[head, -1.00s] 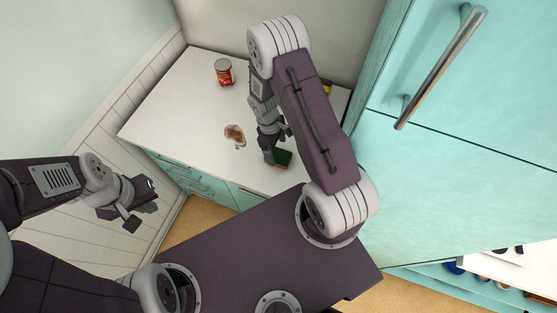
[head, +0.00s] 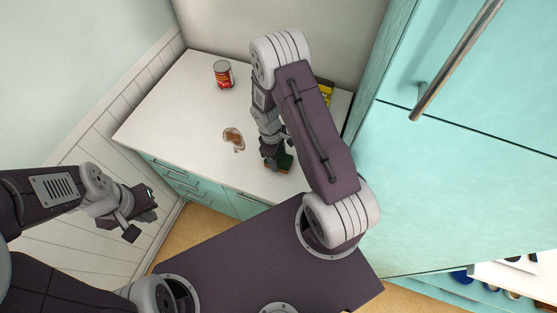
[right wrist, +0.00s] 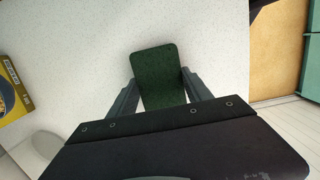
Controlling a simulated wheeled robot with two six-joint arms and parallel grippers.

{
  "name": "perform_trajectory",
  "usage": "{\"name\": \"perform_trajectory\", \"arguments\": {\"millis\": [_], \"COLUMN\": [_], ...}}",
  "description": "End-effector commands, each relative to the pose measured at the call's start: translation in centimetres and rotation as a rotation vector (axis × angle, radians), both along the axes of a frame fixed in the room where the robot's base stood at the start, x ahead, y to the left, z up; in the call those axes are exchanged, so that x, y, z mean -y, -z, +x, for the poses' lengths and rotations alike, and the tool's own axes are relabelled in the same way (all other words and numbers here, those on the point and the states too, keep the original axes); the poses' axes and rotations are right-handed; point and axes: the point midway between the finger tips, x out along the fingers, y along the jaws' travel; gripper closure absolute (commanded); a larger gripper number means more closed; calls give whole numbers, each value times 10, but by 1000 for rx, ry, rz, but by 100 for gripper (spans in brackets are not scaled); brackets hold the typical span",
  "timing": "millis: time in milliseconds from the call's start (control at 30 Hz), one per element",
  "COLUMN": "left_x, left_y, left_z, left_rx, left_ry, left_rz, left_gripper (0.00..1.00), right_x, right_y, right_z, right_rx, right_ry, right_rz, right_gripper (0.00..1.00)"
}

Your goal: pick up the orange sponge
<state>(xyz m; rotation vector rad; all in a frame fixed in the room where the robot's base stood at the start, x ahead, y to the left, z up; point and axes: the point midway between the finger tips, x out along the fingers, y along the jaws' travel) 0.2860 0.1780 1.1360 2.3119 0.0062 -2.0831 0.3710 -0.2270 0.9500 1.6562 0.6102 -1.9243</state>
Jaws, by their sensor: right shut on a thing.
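The sponge has a dark green scouring top (right wrist: 158,78), which fills the middle of the right wrist view. In the head view the sponge (head: 285,163) is small, with a thin orange-brown edge, near the counter's front edge. My right gripper (head: 276,162) is shut on it, one finger along each side, seen from above in the right wrist view (right wrist: 160,90). Its underside is hidden, so I cannot tell whether it touches the counter. My left gripper (head: 141,212) is apart from it at the left, empty, its fingers apart.
A red-labelled can (head: 222,74) stands at the back of the white counter (head: 180,110). A yellow box (head: 326,92) is partly hidden behind my right arm. A tall turquoise cabinet (head: 460,160) stands close on the right.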

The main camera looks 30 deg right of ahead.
Motion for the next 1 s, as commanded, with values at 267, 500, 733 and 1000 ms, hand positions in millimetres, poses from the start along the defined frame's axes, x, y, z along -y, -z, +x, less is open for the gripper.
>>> {"name": "perform_trajectory", "arguments": {"millis": [267,500,733,1000], "left_x": [0,0,0,0], "left_y": [-18,-46,-45,-46], "left_z": [0,0,0,0], "left_rx": [0,0,0,0], "left_ry": [0,0,0,0], "left_rz": [0,0,0,0], "left_gripper": [100,100,100,100], "right_x": [0,-10,-33,-50], "right_y": [-20,-58,-84,-106], "right_z": [0,-19,-65,-98], "right_rx": [0,-3,0,0], "right_ry": [0,-5,-4,-3], "right_rz": [0,0,0,0], "right_gripper": [79,79,79,79]}}
